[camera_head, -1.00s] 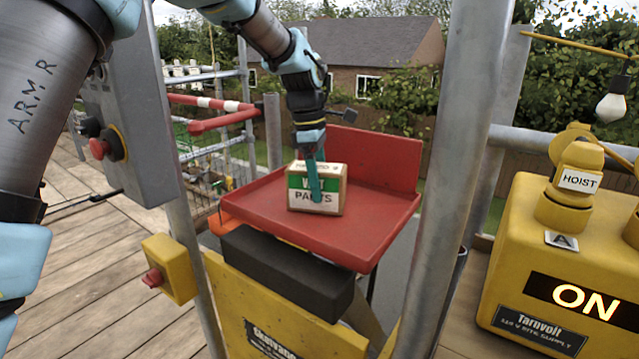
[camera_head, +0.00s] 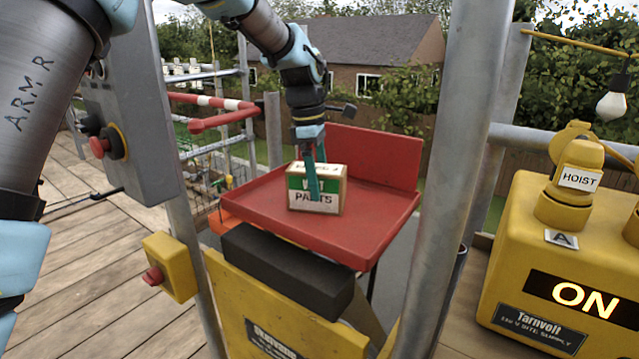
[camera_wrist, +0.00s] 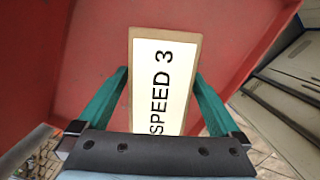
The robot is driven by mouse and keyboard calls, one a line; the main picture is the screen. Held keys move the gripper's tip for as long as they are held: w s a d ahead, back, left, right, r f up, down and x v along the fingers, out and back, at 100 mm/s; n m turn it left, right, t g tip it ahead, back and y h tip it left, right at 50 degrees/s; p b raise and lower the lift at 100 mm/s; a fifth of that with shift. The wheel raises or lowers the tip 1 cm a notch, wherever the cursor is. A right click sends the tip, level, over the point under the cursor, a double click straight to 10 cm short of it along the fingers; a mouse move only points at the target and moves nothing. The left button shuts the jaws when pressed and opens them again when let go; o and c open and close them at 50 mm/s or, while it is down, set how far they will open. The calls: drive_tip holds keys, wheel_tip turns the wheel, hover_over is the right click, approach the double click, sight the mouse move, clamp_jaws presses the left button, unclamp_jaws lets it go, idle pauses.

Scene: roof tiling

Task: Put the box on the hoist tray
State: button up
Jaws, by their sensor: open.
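The box (camera_head: 334,191), brown card with a green and white label reading "PARTS", sits upright on the red hoist tray (camera_head: 382,212). Its top label, reading "SPEED 3", shows between the fingers in the wrist view (camera_wrist: 160,85). My gripper (camera_head: 314,190) is at the box from above, with one teal finger in front of its labelled face. The far finger is hidden behind the box in the head view.
A grey post (camera_head: 447,150) stands right of the tray. A yellow supply unit (camera_head: 520,245) marked "HOIST" and "ON" is at the right. A grey panel with a red button (camera_head: 100,147) and a yellow button box (camera_head: 170,267) are at the left. A black block (camera_head: 288,272) lies before the tray.

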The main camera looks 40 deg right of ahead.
drive_tip(key=r, duration=0.3)
drive_tip(key=w+r, duration=0.1)
drive_tip(key=r, duration=0.3)
drive_tip(key=a+r, duration=0.1)
drive_tip(key=r, duration=0.3)
drive_tip(key=shift+w, duration=0.15)
